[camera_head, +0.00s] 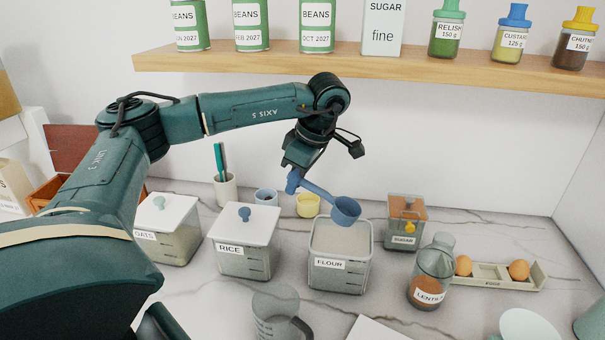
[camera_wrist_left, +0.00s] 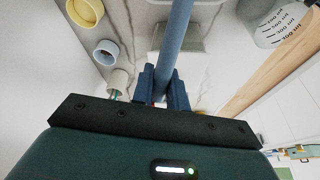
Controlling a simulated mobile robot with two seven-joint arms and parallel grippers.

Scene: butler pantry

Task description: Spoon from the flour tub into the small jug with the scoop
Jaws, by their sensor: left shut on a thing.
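My left gripper (camera_head: 292,184) is shut on the blue handle of the scoop (camera_head: 346,211). The scoop's bowl is over the back part of the open flour tub (camera_head: 340,278), a clear square container labelled FLOUR with pale flour (camera_head: 342,237) inside. I cannot tell whether the bowl holds flour. In the left wrist view the fingers (camera_wrist_left: 163,90) close around the scoop handle (camera_wrist_left: 174,45); the bowl is out of that view. A grey see-through jug (camera_head: 273,305) with a dark handle stands in front of the tub, cut off by the lower edge. My right gripper is not in view.
Lidded RICE (camera_head: 242,258) and OATS (camera_head: 178,243) tubs stand left of the flour. Small yellow (camera_head: 308,205) and blue (camera_head: 265,197) cups stand behind. A shelf (camera_head: 400,66) runs above.

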